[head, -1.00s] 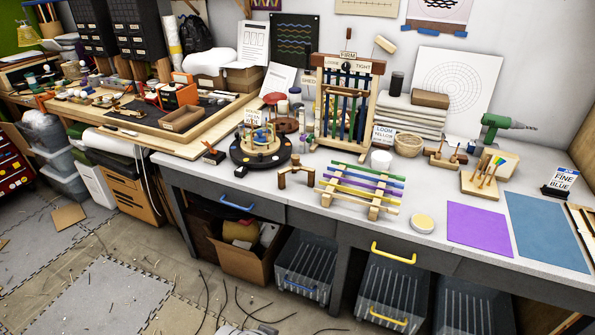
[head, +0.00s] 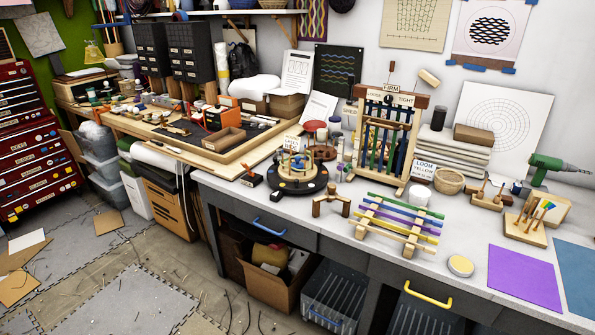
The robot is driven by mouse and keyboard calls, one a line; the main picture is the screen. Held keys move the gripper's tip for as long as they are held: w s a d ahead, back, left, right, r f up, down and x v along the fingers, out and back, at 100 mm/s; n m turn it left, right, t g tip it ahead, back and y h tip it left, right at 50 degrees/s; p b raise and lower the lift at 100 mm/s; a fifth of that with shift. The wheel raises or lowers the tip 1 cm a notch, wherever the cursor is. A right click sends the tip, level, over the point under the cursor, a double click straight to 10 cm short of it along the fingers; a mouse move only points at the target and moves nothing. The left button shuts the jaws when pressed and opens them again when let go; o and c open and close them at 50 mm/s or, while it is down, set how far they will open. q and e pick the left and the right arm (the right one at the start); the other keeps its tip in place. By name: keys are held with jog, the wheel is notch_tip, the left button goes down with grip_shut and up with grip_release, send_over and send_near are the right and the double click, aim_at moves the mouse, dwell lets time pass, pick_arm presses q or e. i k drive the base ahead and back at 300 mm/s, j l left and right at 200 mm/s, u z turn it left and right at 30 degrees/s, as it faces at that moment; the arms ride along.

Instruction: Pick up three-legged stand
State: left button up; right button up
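A small wooden stand with short legs (head: 331,205), which looks like the three-legged stand, stands upright on the grey worktop near its front edge. It is between the round black turntable (head: 297,182) on its left and the wooden rack with coloured rods (head: 397,222) on its right, with a gap on each side. Only some of its legs can be made out clearly at this size. Neither of my grippers is in view.
A framed rack of coloured rods (head: 391,135) stands behind, beside a white cup (head: 420,196). A yellow-topped round tin (head: 461,266) and a purple sheet (head: 524,278) lie to the right. The worktop in front of the stand is clear. Drawers with blue (head: 269,227) and yellow handles (head: 427,296) are below.

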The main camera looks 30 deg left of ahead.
aim_at(331, 195)
jog(key=i+u, duration=0.15)
jog(key=i, duration=1.55)
